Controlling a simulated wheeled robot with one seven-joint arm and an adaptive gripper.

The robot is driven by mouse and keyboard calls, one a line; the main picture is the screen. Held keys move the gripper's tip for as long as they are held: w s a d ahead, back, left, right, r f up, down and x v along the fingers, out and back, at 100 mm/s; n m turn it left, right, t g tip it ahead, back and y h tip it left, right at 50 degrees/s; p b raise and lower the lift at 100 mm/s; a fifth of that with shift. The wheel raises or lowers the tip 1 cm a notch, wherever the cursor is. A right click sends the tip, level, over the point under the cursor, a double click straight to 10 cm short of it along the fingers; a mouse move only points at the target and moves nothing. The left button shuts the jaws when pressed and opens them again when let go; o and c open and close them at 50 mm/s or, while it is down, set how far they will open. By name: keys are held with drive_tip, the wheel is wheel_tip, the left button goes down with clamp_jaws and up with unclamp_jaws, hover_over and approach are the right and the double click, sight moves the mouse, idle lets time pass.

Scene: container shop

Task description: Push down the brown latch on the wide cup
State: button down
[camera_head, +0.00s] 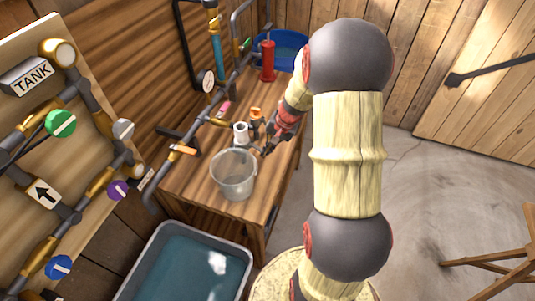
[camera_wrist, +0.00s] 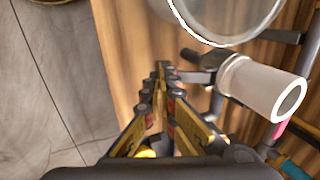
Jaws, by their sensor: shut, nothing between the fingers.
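The wide cup, a clear bucket-like vessel (camera_head: 233,178), stands on the wooden table. Its rim and wall also show at the top of the wrist view (camera_wrist: 232,22). I cannot make out a brown latch on it for certain. My gripper (camera_head: 265,151) is just right of the cup's rim in the head view. In the wrist view my gripper (camera_wrist: 163,70) is shut, with its fingertips together and nothing between them. The tips point towards the cup, below its rim in the picture; whether they touch anything is unclear.
A white tube (camera_head: 241,132) stands behind the cup; it is close right of my fingertips in the wrist view (camera_wrist: 262,88). Grey pipes with an orange handle (camera_head: 184,150) run along the table's left. A water tub (camera_head: 240,262) is below the wooden table (camera_head: 205,185).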

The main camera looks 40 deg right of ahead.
drive_tip(key=f+b, duration=0.1)
drive_tip(key=b, duration=0.1)
drive_tip(key=f+t+y+b, duration=0.1)
drive_tip(key=b, duration=0.2)
drive_tip(key=t+b, duration=0.1)
drive_tip(key=b, duration=0.1)
drive_tip(key=shift+w+a+f+b, duration=0.15)
drive_tip(key=shift+w+f+b, duration=0.1)
drive_tip(key=shift+f+b, duration=0.15)
drive_tip(key=shift+r, duration=0.2)
drive_tip(key=shift+r+p, duration=0.7)
drive_tip(key=shift+r, duration=0.05)
